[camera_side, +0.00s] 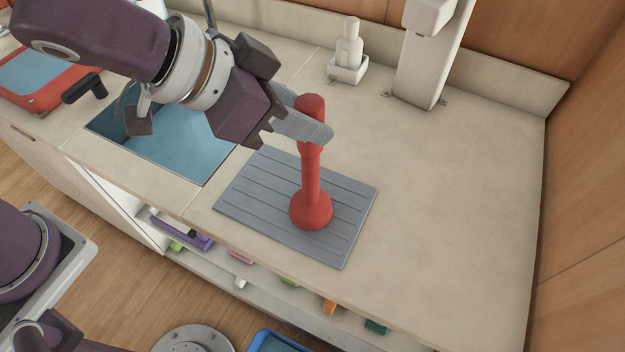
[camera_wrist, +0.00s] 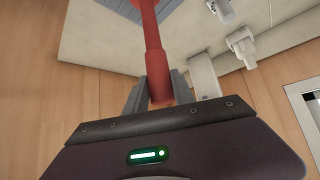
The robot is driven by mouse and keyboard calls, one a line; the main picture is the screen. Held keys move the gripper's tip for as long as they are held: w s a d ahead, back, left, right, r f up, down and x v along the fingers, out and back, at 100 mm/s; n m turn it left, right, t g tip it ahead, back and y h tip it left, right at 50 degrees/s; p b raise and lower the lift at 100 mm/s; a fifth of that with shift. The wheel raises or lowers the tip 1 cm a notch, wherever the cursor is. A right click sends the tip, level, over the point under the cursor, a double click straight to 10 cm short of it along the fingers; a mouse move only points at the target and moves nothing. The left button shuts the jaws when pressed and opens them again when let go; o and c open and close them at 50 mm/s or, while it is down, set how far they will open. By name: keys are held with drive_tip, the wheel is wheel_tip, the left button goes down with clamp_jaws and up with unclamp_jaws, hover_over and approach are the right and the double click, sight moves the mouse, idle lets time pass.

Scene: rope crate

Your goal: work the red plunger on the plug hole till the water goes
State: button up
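The red plunger (camera_side: 311,180) stands upright on the grey ribbed mat (camera_side: 357,205), its cup resting on the mat. In the wrist view, the plunger (camera_wrist: 152,38) runs away from me between the fingers. My gripper (camera_side: 312,128) comes in from the left, with its fingers on either side of the upper handle, just below the top. In the wrist view, both fingers of my gripper (camera_wrist: 160,92) appear to touch the handle. The sink (camera_side: 172,155), blue inside, lies left of the mat. My arm covers part of it, and the plug hole cannot be seen.
A white bottle in a holder (camera_side: 348,66) and a tall pale dispenser (camera_side: 428,65) stand at the back. A red crate (camera_side: 40,92) is at far left. The counter (camera_side: 450,190) right of the mat is clear. Wooden walls close the back and right.

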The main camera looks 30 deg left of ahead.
sight(318, 99)
clamp_jaws()
drive_tip(key=shift+r, duration=2)
